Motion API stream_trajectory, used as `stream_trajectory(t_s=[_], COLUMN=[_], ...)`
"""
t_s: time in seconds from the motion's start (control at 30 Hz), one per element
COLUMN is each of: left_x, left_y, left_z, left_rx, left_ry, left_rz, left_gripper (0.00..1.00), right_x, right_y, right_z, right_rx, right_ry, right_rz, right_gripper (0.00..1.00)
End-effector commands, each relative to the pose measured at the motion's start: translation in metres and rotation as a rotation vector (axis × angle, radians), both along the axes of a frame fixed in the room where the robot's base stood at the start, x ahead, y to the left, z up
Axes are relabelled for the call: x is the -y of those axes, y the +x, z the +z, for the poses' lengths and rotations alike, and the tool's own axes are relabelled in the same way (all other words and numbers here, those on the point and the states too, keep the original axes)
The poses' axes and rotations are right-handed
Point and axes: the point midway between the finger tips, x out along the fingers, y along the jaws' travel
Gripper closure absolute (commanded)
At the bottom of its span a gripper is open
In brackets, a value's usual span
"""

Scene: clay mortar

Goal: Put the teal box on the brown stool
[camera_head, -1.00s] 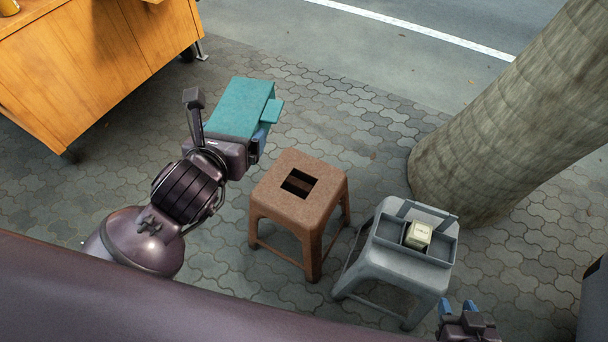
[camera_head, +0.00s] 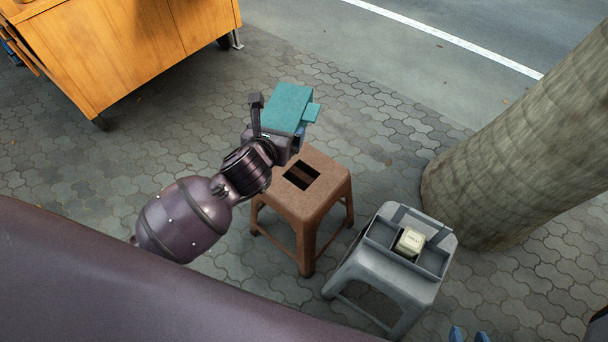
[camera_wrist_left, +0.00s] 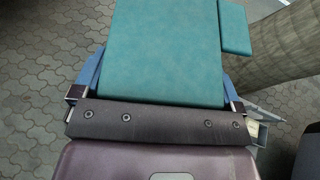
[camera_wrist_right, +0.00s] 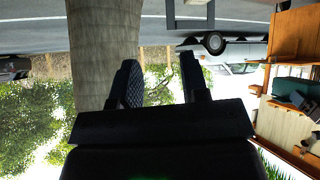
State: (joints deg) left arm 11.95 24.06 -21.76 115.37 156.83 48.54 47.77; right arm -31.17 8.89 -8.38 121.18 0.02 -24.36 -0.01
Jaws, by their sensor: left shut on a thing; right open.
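The teal box (camera_head: 288,103) is in the air in the head view, beyond the brown stool's far left edge, with a small teal tab on its right side. My left gripper (camera_head: 299,137) is shut on it; in the left wrist view the blue fingers clasp the teal box (camera_wrist_left: 168,50) on both sides. The brown stool (camera_head: 314,198) stands upright, with a dark square hole in its seat.
A grey stool (camera_head: 378,268) to the right carries a grey divided tray (camera_head: 432,261) with a pale block (camera_head: 410,241). A tree trunk (camera_head: 510,150) rises at the right. An orange wooden cabinet (camera_head: 130,50) stands at the back left. Paving between them is clear.

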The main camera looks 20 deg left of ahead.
Motion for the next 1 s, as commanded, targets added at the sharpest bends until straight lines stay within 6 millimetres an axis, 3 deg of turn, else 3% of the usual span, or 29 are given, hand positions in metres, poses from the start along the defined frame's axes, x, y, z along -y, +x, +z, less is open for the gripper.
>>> stream_trajectory(t_s=[0.03, 0.2, 0.4, 0.67, 1.0], left_x=[-0.002, -0.009, -0.018, -0.023, -0.023], left_y=[0.015, 0.056, 0.087, 0.099, 0.095], left_z=[-0.018, -0.065, -0.103, -0.129, -0.208], left_rx=[-0.003, -0.002, -0.007, -0.014, -0.027], left_ry=[0.005, 0.007, 0.008, 0.005, 0.006], left_rz=[0.002, 0.001, -0.002, -0.005, -0.004], left_gripper=[0.4, 0.4, 0.4, 0.4, 0.4], right_x=[-0.001, -0.003, -0.002, 0.0, 0.004], right_y=[0.001, 0.007, 0.006, 0.001, -0.015], right_z=[-0.003, -0.003, -0.009, -0.018, -0.057], right_rx=[-0.002, 0.008, 0.001, -0.018, -0.094], right_ry=[0.002, 0.005, 0.004, 0.001, -0.009], right_rz=[0.001, 0.004, 0.003, 0.001, 0.008], right_gripper=[0.59, 0.59, 0.59, 0.59, 0.59])
